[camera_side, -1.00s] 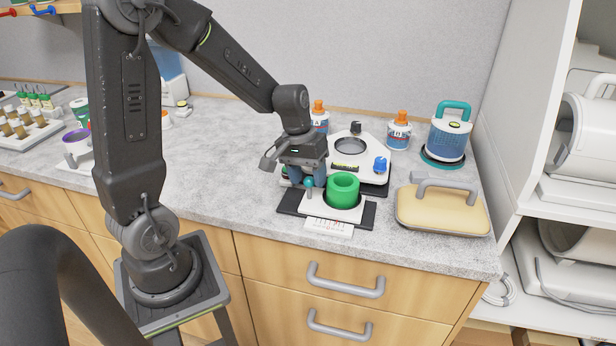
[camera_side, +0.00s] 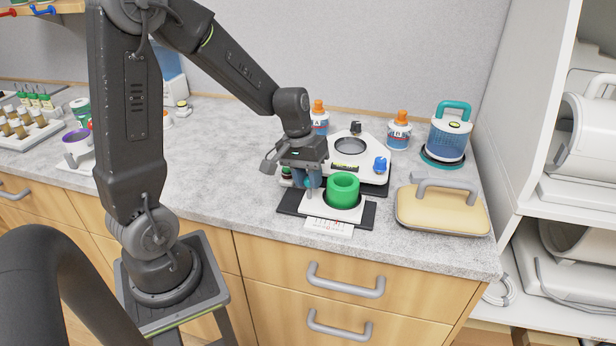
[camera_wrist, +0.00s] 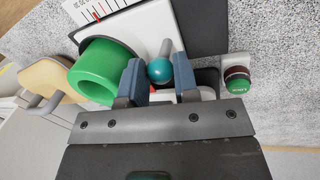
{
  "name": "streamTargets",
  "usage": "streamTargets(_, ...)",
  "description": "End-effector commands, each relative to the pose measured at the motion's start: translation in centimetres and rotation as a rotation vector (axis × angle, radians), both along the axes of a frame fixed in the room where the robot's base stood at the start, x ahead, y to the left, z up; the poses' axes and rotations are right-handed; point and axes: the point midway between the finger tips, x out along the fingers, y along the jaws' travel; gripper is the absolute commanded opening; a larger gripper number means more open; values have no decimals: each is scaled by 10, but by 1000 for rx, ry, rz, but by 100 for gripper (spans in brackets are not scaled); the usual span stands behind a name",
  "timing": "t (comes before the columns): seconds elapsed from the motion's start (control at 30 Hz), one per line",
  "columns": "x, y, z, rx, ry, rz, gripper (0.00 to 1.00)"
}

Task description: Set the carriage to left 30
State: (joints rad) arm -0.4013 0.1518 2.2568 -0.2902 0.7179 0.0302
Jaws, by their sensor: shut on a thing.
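The carriage (camera_side: 322,209) is a white plate carrying a green ring (camera_side: 343,190). It sits on a dark base (camera_side: 369,213), with a white printed scale (camera_side: 329,227) along the front edge. A teal ball knob (camera_wrist: 160,70) on a grey post stands on the carriage beside the ring. My gripper (camera_side: 307,185) is shut on this knob, one blue-grey finger on each side, as the wrist view also shows. The ring (camera_wrist: 103,72) is just left of the fingers there. The scale (camera_wrist: 98,9) is partly cut off in the wrist view, and its reading is too small to tell.
A white device with a round dark opening and a blue knob (camera_side: 380,164) stands right behind. A green button (camera_wrist: 237,85) is close to the gripper. A cream block with a grey handle (camera_side: 442,208) lies to the right.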

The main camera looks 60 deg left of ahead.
Motion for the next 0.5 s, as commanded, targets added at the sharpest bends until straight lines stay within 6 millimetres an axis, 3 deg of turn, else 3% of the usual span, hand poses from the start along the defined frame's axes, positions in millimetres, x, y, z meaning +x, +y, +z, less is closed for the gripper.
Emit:
streamTargets(0.17,-2,2,1,0,-1,1,0)
streamTargets(0.5,-30,31,1,0,-2,3,0)
